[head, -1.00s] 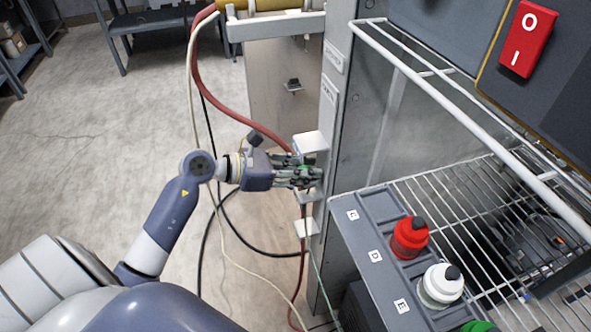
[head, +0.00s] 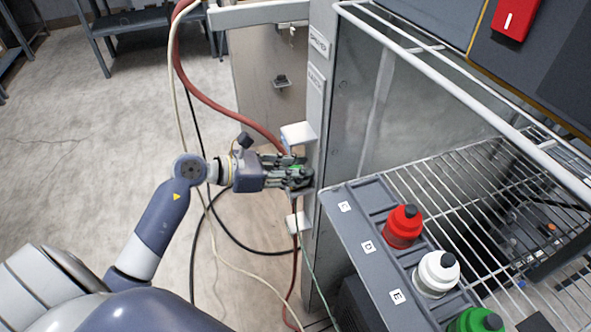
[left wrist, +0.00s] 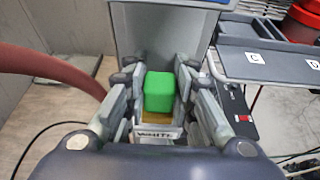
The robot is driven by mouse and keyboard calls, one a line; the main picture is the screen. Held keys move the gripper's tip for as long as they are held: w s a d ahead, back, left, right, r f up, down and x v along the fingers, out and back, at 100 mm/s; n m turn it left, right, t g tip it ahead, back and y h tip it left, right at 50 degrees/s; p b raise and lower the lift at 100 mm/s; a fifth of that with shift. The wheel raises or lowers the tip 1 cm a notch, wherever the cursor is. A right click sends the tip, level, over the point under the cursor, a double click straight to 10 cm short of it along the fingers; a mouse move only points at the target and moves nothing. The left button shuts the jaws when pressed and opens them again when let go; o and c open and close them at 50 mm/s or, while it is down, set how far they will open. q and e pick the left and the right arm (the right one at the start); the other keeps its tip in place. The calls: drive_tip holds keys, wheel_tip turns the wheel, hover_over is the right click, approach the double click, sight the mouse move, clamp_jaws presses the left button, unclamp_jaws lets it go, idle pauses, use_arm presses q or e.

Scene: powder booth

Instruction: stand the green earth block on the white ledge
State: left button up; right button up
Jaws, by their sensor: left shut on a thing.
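My left gripper (head: 297,176) is shut on the green earth block (head: 297,168) beside the grey cabinet's side panel. In the left wrist view the block (left wrist: 159,91) sits upright between the two fingers. Just below it in that view is a plate labelled WHITE (left wrist: 156,136), with a tan strip between plate and block. I cannot tell whether the block touches a ledge. In the head view the fingers cover most of the block and whatever is right under it. My right gripper is not in view.
One pale ledge (head: 297,134) juts out above my gripper and another (head: 297,222) below it. A red hose (head: 215,98) and cables hang close by. A grey rack with red (head: 402,228) and white (head: 436,273) bottles stands to the right. Open floor lies left.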

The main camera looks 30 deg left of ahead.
use_arm(q)
drive_tip(key=shift+f+b, duration=0.25)
drive_tip(key=shift+b, duration=0.05)
idle(0.5)
drive_tip(key=o, duration=1)
drive_tip(key=shift+o, duration=0.2)
drive_tip(key=v, duration=1.2)
